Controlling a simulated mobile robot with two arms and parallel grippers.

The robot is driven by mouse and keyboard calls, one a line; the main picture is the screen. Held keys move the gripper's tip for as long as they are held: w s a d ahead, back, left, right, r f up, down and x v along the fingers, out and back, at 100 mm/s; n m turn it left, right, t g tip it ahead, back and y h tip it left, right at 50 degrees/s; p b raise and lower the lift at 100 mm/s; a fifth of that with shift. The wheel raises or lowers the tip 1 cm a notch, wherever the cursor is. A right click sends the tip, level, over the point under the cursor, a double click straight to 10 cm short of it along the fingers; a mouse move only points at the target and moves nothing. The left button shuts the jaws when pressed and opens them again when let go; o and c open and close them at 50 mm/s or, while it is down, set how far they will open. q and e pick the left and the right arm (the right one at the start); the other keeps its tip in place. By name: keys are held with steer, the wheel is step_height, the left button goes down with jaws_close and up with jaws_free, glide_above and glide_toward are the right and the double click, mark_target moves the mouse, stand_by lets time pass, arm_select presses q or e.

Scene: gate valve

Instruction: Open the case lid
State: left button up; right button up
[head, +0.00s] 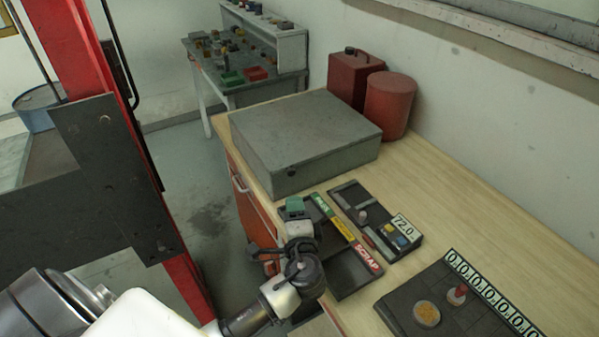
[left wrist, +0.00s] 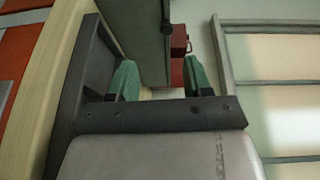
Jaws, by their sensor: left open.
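The grey case (head: 305,140) sits on the wooden workbench with its lid shut. A small dark latch (head: 291,168) is on its front face. My left gripper (head: 292,207) is in front of the case, above the bench's front-left edge and the black tray. It is open and empty, apart from the case. In the left wrist view its green fingertips (left wrist: 162,78) are spread, with the grey case (left wrist: 135,35) and its dark latch (left wrist: 166,27) beyond them. My right gripper is not in view.
A black tray (head: 345,280) with PASS and SCRAP labels lies below my gripper. A gauge board (head: 385,228) and a numbered board (head: 400,305) lie to its right. A red can (head: 350,80) and red drum (head: 390,100) stand behind the case. Bare bench top lies right of the case.

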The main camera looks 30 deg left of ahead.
mark_target(292, 174)
arm_select(q)
steer(key=shift+w+d+r+t, duration=0.1)
steer(key=shift+w+r+t, duration=0.2)
steer(key=shift+r, duration=0.05)
steer(key=shift+w+r, duration=0.1)
steer(key=shift+w, duration=0.2)
steer(key=p+x, duration=0.3)
steer(key=x, duration=0.6)
steer(key=shift+w+a, duration=0.2)
steer(key=shift+a, duration=0.15)
steer(key=shift+w+a+p, duration=0.25)
steer(key=shift+w+p, duration=0.05)
steer(key=shift+w, duration=0.05)
jaws_close()
